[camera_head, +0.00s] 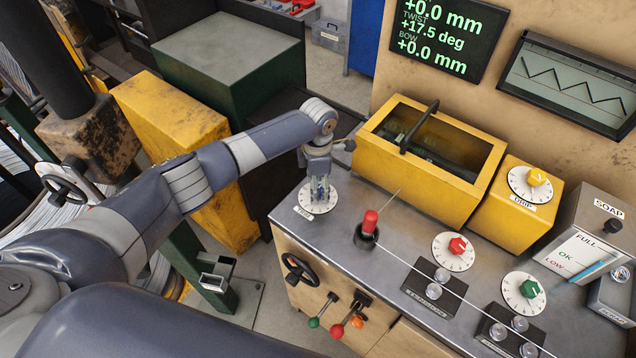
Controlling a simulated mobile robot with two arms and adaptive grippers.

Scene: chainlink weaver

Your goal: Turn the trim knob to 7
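My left gripper (319,185) points straight down over a white round dial (306,204) at the left end of the grey metal bench top. The knob of this dial is hidden by the gripper fingers, and its small label is too small to read surely. The fingertips are at or just above the dial face. I cannot tell whether they grip the knob. Three other dials show: one with a yellow knob (538,177), one with a red knob (457,246) and one with a green knob (529,288). My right gripper is not in view.
A screen (445,38) reads twist +17.5 deg and bow +0.0 mm. A yellow box with a dark window (430,150) stands behind the dials. A red-topped lever (370,222) stands right of my gripper. A wire runs over roller blocks (433,288) at front right.

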